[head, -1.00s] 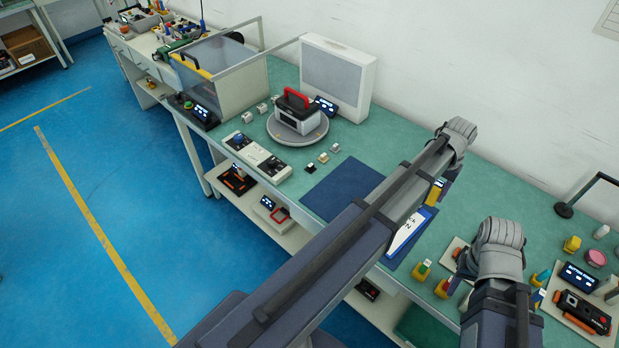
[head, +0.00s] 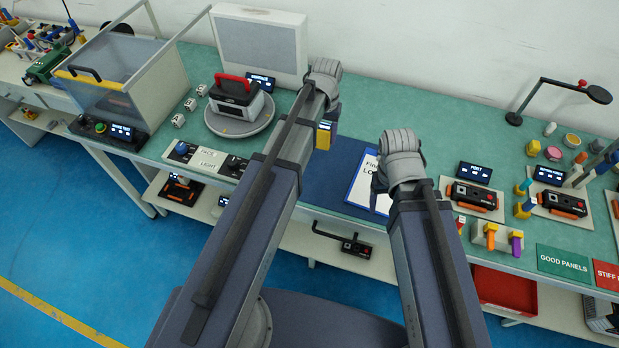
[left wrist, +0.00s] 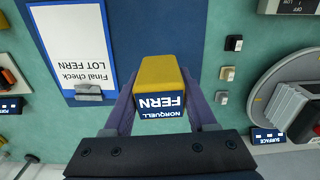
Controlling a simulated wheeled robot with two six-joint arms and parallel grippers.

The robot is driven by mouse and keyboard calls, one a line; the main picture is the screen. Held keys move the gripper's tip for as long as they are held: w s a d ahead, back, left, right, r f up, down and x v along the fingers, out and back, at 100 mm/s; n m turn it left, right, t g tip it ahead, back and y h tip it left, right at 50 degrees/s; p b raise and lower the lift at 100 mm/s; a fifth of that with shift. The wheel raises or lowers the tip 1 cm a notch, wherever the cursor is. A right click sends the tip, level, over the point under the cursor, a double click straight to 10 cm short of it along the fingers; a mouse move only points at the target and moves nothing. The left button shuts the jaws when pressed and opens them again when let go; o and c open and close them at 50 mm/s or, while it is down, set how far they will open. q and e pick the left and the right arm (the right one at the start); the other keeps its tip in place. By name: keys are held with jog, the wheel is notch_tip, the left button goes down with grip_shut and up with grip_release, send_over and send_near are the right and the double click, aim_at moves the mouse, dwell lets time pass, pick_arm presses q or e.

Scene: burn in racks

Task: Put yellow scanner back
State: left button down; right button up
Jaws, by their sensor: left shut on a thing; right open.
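The yellow scanner (head: 324,136) is a yellow block with a dark blue label. My left gripper (head: 325,120) is shut on it above the blue mat's far left part. In the left wrist view the scanner (left wrist: 160,78) sits between both fingers, and its label reads "NORQUELL FERN". My right gripper (head: 378,188) is open and seems empty over the clipboard's right side; my forearm hides part of it.
The blue mat (head: 333,183) bears a clipboard (head: 366,178) reading "Final check LOT FERN". A turntable (head: 225,125) with a red-handled box stands left. Dark devices on pads (head: 473,197) and a peg block (head: 497,238) stand right. Several small cubes (left wrist: 228,73) lie beside the mat.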

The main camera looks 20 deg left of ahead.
pick_arm(q)
jog(key=s+f+b, duration=0.1)
jog(key=f+b, duration=0.1)
jog(key=s+f+b, duration=0.1)
jog(key=f+b, duration=0.1)
jog(key=f, duration=0.1)
jog(key=s+a+f+b, duration=0.1)
jog(key=f+b, duration=0.2)
jog(key=shift+s+a+f, duration=0.1)
jog(key=shift+s+f, duration=0.1)
jog(key=shift+s, duration=0.2)
pick_arm(e)
notch_tip(320, 180, down, 8)
jog(key=shift+f, duration=0.15)
pick_arm(q)
notch_tip(320, 180, down, 4)
jog(key=b, duration=0.4)
jog(key=shift+r, duration=0.15)
pick_arm(e)
notch_tip(320, 180, down, 4)
jog(key=shift+r, duration=0.15)
pick_arm(q)
jog(key=shift+c, duration=1)
grip_release()
